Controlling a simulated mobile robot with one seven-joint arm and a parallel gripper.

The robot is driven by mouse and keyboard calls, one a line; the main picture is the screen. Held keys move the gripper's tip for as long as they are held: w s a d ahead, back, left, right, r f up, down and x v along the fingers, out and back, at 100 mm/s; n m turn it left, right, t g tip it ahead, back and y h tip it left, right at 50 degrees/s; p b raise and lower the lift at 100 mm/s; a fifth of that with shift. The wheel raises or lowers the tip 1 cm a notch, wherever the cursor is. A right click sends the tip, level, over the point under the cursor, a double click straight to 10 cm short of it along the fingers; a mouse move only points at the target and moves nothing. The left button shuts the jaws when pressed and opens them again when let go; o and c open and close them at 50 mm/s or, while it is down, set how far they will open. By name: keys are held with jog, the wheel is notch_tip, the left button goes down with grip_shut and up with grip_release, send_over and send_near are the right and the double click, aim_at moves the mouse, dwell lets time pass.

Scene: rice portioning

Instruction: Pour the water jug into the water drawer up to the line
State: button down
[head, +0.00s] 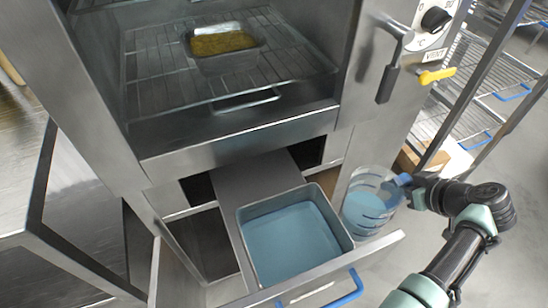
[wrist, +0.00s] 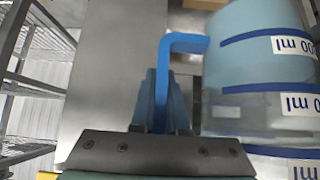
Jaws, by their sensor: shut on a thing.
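The clear water jug (head: 362,205) has blue bands and holds some blue water. It stands close to upright at the right side of the open water drawer (head: 243,222). Blue water (head: 295,245) covers the floor of the drawer's tub; I cannot make out a fill line. My gripper (head: 407,182) is shut on the jug's blue handle, to the right of the jug. In the wrist view the fingers (wrist: 162,112) are around the blue handle (wrist: 185,42), beside the jug wall (wrist: 260,80) with its ml labels. No stream of water shows.
Above the drawer, the open oven chamber holds a metal pan (head: 222,62) of yellow grains on a wire rack (head: 140,75). A black knob (head: 435,18) and yellow lever (head: 437,76) are at the upper right. Wire shelving (head: 480,90) stands at the right; a steel table (head: 60,225) at the left.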

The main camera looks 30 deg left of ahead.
jog(key=shift+s+a, duration=0.2)
jog(key=shift+s, duration=0.1)
jog(key=s+a+r+n+t+h+p, duration=0.1)
jog(key=r+p, duration=0.4)
jog(key=p, duration=0.1)
jog(key=s+a+r+n+t+h+p, duration=0.1)
jog(key=r+t+p, duration=0.1)
jog(key=r+p, duration=0.4)
jog(key=s+a+r+n+t+p, duration=0.1)
jog(key=s+r+t+p, duration=0.1)
jog(key=r+p, duration=0.3)
jog(key=shift+r+h+p, duration=0.2)
jog(key=shift+h+p, duration=0.2)
jog(key=shift+p, duration=0.8)
jog(key=shift+s+a+r+n+t, duration=0.15)
jog(key=shift+s+r+n+t, duration=0.05)
jog(key=shift+n+t, duration=0.25)
jog(key=shift+s+a+r+n+t+h, duration=0.25)
jog(key=shift+s+a+r+n+t, duration=0.15)
jog(key=shift+t, duration=0.2)
jog(key=shift+s+a+r+n+t+h, duration=0.15)
jog(key=shift+s+r+n+t+h, duration=0.1)
jog(key=shift+s+r+t, duration=0.25)
dwell(3.2)
